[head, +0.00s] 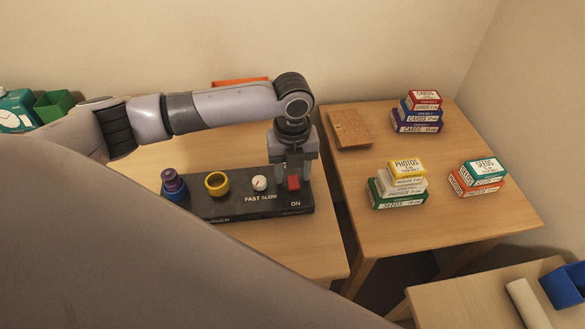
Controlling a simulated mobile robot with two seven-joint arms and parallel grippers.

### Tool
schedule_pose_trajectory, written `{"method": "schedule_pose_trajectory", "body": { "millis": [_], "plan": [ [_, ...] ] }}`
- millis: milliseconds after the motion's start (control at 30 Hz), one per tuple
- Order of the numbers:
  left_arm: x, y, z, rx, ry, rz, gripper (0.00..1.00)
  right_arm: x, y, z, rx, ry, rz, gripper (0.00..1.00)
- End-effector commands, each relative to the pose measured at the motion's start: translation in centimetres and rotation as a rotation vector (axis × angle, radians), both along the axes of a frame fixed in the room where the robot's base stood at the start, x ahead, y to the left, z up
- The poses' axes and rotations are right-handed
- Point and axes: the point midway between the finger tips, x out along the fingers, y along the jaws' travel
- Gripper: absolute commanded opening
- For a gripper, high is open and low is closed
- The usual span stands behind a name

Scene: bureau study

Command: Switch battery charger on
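The battery charger (235,207) is a long dark box on the left desk, with white lettering reading FAST SLOW and ON. A red switch (293,184) sits at its right end above the word ON. A white knob (259,183) is left of it, then a yellow ring (216,184) and a blue ring (175,193) with a purple battery (172,180) standing in it. My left gripper (293,178) points down over the right end, its fingers apart on either side of the red switch. Whether they touch it I cannot tell. My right gripper is out of view.
Wooden desk (320,255) under the charger. A green bin (54,104) stands far left, a blue bin (566,284) lower right.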

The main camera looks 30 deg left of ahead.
Motion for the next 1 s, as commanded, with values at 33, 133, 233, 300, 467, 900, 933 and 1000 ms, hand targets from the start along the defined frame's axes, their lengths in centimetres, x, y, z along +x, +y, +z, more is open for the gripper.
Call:
{"method": "schedule_pose_trajectory", "body": {
  "millis": [33,133,233,300,467,900,933,1000],
  "plan": [
    [0.0,0.0,0.0,0.0,0.0,0.0,0.32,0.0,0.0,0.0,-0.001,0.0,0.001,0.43],
    [0.0,0.0,0.0,0.0,0.0,0.0,0.0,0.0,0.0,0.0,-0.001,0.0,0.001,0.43],
    [0.0,0.0,0.0,0.0,0.0,0.0,0.0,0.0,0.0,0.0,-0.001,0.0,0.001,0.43],
    [0.0,0.0,0.1,0.004,-0.003,0.0,0.0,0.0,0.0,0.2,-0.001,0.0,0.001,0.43],
    [-0.3,-0.1,0.5,0.044,-0.051,-0.001,0.0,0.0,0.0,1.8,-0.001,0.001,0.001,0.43],
    [-0.6,-0.4,0.3,0.156,-0.204,0.001,0.0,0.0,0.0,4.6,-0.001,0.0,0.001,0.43],
    [-0.6,-0.4,0.3,0.158,-0.207,0.001,0.0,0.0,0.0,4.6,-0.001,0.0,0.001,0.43],
    [-0.6,-0.4,0.3,0.159,-0.208,0.001,0.0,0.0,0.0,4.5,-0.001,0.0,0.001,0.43]
  ]
}}
